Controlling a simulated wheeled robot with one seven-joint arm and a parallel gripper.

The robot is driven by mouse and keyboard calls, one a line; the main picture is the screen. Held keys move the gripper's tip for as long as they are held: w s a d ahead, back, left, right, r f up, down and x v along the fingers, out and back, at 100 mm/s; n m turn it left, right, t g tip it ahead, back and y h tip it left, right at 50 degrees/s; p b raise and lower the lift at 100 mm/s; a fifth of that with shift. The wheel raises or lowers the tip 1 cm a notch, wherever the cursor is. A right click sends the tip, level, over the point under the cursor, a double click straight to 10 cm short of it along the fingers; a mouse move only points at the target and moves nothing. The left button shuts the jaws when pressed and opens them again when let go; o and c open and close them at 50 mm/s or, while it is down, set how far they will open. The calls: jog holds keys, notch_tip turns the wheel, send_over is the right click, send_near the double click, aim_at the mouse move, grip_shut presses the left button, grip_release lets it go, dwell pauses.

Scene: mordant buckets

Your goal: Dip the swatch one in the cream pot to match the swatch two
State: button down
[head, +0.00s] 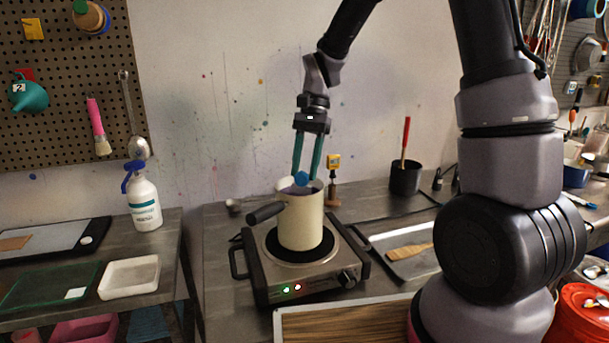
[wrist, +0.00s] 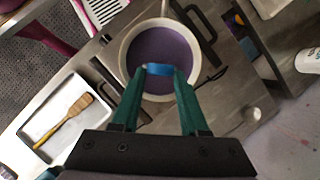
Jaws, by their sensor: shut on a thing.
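The cream pot (head: 300,222) stands upright on a hot plate, its dark handle pointing left. In the wrist view the cream pot (wrist: 124,47) holds purple liquid (wrist: 160,48). My gripper (head: 303,174), with green fingers, points down over the pot's mouth. It is shut on a small blue piece (head: 302,179), which also shows between the fingertips in the wrist view (wrist: 159,70). This seems to be part of swatch one; anything below it is hidden. I cannot tell which thing is swatch two.
The hot plate (head: 262,289) has lit lamps. To its right lies a metal tray with a wooden spatula (head: 408,251). A black pot (head: 405,178) with a red-handled tool stands behind. A white tray (head: 128,279) and a spray bottle (head: 145,205) are on the left bench.

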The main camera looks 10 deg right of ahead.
notch_tip(320, 180, up, 10)
jog(key=shift+f, duration=0.15)
dwell(0.6)
dwell(3.0)
notch_tip(320, 180, up, 4)
jog(key=shift+s+a+f, duration=0.1)
jog(key=shift+s+f, duration=0.05)
jog(key=shift+f, duration=3.8)
jog(key=shift+s+a+f, duration=0.1)
jog(key=shift+s+f, duration=0.05)
jog(key=shift+f, duration=3.8)
jog(key=shift+w, duration=0.1)
jog(key=shift+w+d, duration=0.2)
jog(key=shift+w, duration=0.05)
